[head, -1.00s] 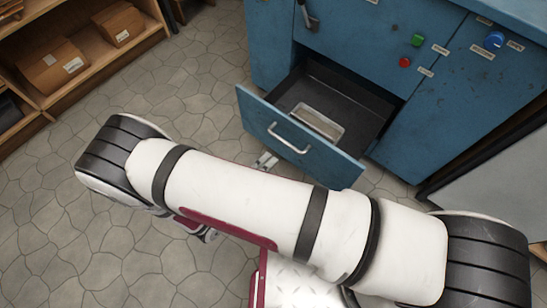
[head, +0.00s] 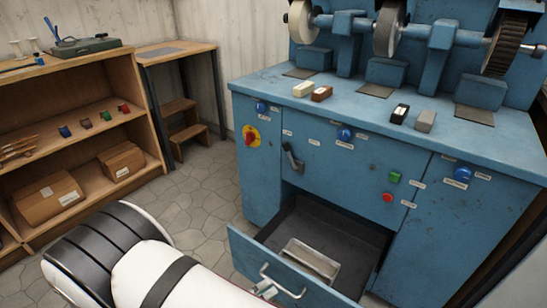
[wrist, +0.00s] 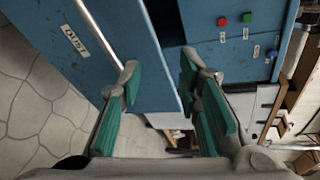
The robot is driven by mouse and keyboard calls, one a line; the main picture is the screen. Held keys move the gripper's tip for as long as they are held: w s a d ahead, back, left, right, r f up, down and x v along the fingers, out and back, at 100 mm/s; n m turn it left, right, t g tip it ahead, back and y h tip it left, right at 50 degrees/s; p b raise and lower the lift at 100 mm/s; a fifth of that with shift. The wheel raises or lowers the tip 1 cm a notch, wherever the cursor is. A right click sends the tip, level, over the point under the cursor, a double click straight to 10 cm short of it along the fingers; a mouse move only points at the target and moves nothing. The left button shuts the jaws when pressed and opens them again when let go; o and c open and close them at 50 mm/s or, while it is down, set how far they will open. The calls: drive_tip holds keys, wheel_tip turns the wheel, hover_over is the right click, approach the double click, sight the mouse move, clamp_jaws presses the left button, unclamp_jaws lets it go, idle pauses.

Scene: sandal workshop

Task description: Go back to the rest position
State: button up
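The drawer (head: 330,235) in the blue machine is pulled open, with a pale shallow tray inside it. Its front carries a metal handle (head: 282,282). In the wrist view the drawer front (wrist: 150,65) stands close ahead, with the handle (wrist: 97,38) and a "DUST" label to the left. My gripper (wrist: 160,72) is open, its two green-padded fingers apart with nothing held between them. In the head view only a small part of my gripper shows beside the handle; whether it touches the drawer is not clear.
The blue machine (head: 265,185) carries grinding wheels, buttons and small blocks on top. A wooden shelf (head: 95,95) with cardboard boxes stands at the left, beside a small table (head: 175,48) with steps. Stone floor (head: 195,205) is clear between shelf and machine.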

drive_tip(key=s+d+r+m+g+y, duration=0.1)
drive_tip(key=d+r+m+g, duration=0.4)
drive_tip(key=d+r+m, duration=0.6)
drive_tip(key=d+r+m+g, duration=0.55)
drive_tip(key=r+m, duration=0.45)
drive_tip(key=r, duration=0.5)
drive_tip(key=s+d+r+m+g+y, duration=0.2)
drive_tip(key=s+d+r+m+y, duration=0.35)
drive_tip(key=s+r+m, duration=0.3)
drive_tip(key=s+r+m+t+y, duration=0.25)
drive_tip(key=s+m+y, duration=0.25)
drive_tip(key=s+m, duration=0.7)
wheel_tip(320, 180, up, 26)
drive_tip(key=t+p, duration=0.4)
drive_tip(key=p, duration=2.1)
drive_tip(key=shift+d, duration=0.3)
